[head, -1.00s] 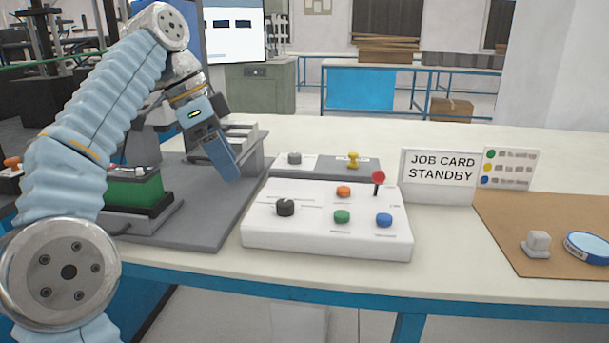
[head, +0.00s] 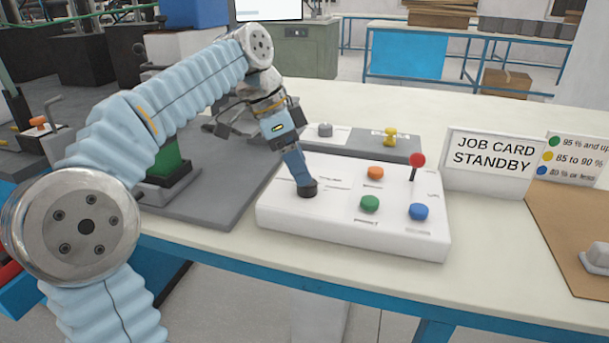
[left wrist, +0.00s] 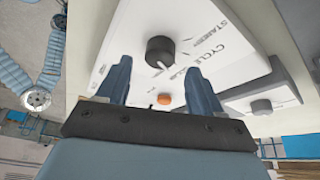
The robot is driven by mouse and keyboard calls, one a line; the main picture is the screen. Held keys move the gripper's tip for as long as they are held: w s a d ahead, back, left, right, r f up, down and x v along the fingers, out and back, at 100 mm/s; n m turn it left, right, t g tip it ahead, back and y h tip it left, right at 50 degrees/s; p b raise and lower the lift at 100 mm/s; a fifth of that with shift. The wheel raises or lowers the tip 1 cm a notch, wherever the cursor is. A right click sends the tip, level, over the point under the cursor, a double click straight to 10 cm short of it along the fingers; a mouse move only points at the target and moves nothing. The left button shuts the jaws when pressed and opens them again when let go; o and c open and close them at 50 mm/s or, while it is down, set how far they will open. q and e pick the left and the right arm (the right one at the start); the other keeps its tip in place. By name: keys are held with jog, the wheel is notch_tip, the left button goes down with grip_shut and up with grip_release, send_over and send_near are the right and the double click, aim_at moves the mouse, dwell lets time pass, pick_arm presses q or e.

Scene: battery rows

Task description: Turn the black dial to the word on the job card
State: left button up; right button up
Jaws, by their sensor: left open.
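The black dial (head: 308,189) is on the white control panel (head: 285,213). My left gripper (head: 303,180) is over the dial, pointing down and open. In the left wrist view the dial (left wrist: 160,52) lies between the two fingers (left wrist: 158,72), near their tips, with a gap on each side. A white mark on the dial's face points toward the lower right of that view. Words are printed beside it; "CYCLE" and what looks like "STANDBY" can be read. The job card (head: 490,163) reads "STANDBY". My right gripper is out of view.
The panel also has orange (head: 375,173), green (head: 369,203) and blue (head: 419,211) buttons and a red-topped lever (head: 417,160). A brown mat (head: 560,222) lies at right.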

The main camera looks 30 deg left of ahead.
aim_at(307, 186)
pick_arm(q)
jog(key=shift+x, duration=1.75)
jog(key=c, duration=1)
jog(key=shift+c, duration=0.2)
